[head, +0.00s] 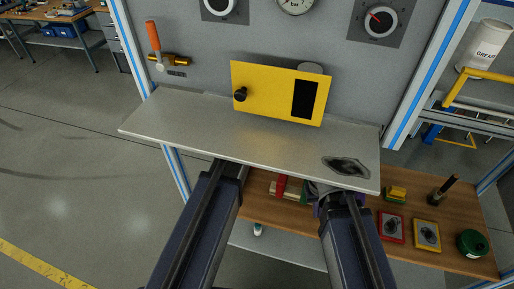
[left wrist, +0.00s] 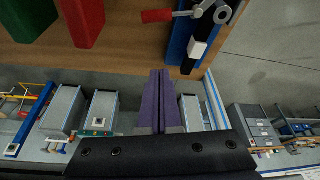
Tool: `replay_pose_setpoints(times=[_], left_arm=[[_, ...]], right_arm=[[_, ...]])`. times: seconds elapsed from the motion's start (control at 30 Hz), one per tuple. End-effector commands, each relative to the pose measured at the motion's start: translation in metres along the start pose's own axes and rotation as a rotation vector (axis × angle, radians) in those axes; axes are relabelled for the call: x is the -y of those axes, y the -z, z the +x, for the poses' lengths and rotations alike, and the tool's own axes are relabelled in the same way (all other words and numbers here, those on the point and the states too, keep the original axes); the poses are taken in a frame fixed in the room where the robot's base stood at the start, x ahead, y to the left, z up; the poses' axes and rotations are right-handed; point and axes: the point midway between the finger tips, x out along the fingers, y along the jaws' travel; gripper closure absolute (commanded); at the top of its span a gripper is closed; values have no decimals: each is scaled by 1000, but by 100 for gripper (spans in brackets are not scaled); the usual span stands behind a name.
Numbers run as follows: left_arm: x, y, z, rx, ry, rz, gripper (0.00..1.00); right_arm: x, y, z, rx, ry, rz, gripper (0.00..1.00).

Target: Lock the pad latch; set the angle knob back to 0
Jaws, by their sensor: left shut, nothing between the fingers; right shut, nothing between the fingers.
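A round dial knob with a red pointer (head: 380,18) is on the grey panel at the upper right. A second dial knob (head: 222,5) is cut by the top edge. I cannot tell which is the angle knob, nor read their numbers. A yellow plate (head: 270,92) with a black knob (head: 240,94) and dark opening stands behind a grey shelf; I cannot make out which part is the pad latch. My left gripper (left wrist: 160,100) is shut and empty; the shelf hides it in the head view. My right gripper (head: 322,204) is shut, mostly hidden under the shelf's front edge.
The grey shelf (head: 200,122) lies between my arms and the panel, with a dark patch (head: 346,166) at its right. An orange-handled valve (head: 154,40) juts out at the left. A wooden bench (head: 455,215) below holds red, yellow and green items.

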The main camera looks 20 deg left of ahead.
Motion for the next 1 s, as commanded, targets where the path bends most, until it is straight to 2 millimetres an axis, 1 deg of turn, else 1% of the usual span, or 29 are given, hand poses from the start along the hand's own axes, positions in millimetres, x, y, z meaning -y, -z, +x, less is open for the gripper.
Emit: replay_pose_setpoints(times=[0.03, 0.27, 0.73, 0.77, 0.8, 0.83, 0.9, 1.0], left_arm=[[0, -1, 6, 0, 0, 0, 100], [0, -1, 32, 0, 0, -1, 100], [0, -2, 104, 0, 0, 0, 100], [0, -6, 102, 1, 0, 0, 100], [1, -18, 95, 1, -1, 1, 100], [1, -23, 93, 1, 0, 1, 100], [1, -32, 92, 0, 0, 1, 100], [0, -39, 90, 0, 0, 1, 100]], right_arm=[[1, 0, 6, 0, 0, 0, 100], [3, 2, 30, -1, 0, 2, 100], [9, 6, 98, -2, -3, -11, 100], [9, 6, 97, -2, -3, -11, 100], [8, 6, 94, -1, -3, -12, 100], [8, 6, 95, -1, -3, -12, 100], [9, 6, 96, -1, -3, -12, 100], [9, 6, 97, -1, -3, -13, 100]])
